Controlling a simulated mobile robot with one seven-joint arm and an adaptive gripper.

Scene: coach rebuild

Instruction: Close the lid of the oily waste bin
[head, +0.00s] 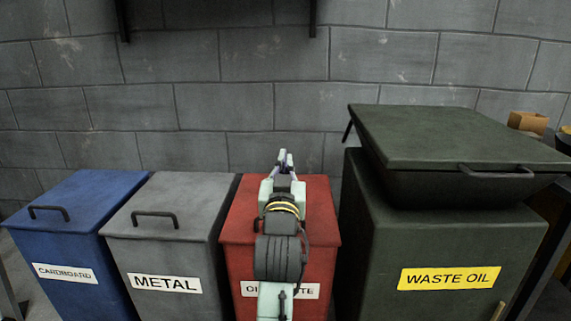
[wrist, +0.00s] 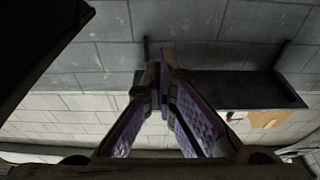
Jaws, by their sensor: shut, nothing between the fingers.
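The oily waste bin (head: 234,257) is the red one in the middle of the head view. My arm hides part of its label. Its red lid (head: 244,209) lies flat across the top and looks closed; my arm covers its middle and I cannot see its handle. My gripper (head: 283,157) shows above the lid's back edge, fingers pointing away toward the wall. In the wrist view my gripper (wrist: 164,78) has its fingertips together with nothing between them. I cannot tell whether it touches the lid.
A grey metal bin (head: 168,248) and a blue cardboard bin (head: 62,245) stand to the left, lids down. A taller green waste oil bin (head: 374,225) with a broad lid (head: 445,137) stands close on the right. A grey block wall (head: 275,107) is behind.

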